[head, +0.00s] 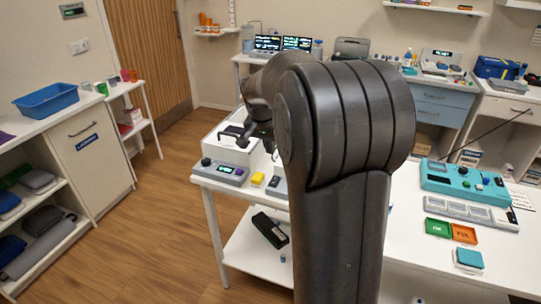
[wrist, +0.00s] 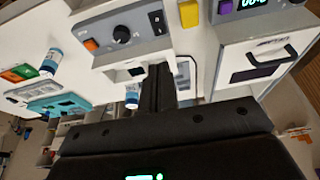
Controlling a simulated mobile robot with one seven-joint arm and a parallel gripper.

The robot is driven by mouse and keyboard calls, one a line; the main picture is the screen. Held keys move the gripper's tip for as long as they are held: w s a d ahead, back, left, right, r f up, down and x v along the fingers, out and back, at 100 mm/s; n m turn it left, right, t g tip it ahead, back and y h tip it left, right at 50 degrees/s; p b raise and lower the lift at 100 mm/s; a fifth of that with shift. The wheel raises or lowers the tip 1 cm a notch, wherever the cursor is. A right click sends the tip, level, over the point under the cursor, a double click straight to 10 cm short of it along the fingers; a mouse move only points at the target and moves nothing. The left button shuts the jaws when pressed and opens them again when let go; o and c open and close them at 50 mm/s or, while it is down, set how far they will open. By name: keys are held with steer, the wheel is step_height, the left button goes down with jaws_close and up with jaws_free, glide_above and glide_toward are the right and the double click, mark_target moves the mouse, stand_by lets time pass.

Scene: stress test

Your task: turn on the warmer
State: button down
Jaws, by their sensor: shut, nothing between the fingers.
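A grey control unit (wrist: 128,32) with a black knob, an orange button and a black rocker switch (wrist: 157,20) fills the upper middle of the wrist view. I take it for the warmer, but no readable label confirms this. In the head view, the unit (head: 277,185) is largely hidden behind my arm. My gripper (wrist: 160,70) is shut and empty, its fingers together close to the unit's edge below the switch. Contact cannot be told. The switch's position is too small to read.
A yellow block (head: 258,178) and a second grey unit with a display (head: 220,172) stand to the left in the head view.

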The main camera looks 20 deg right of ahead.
mark_target(274, 182)
steer(key=shift+w+d, duration=0.15)
steer(key=shift+w, duration=0.1)
steer(key=x, duration=1.3)
steer(key=shift+s+f, duration=0.1)
steer(key=shift+f, duration=0.4)
steer(key=shift+d+f, duration=0.1)
steer(key=shift+f, duration=0.15)
steer(key=shift+s+a, duration=0.6)
steer(key=shift+a, duration=0.1)
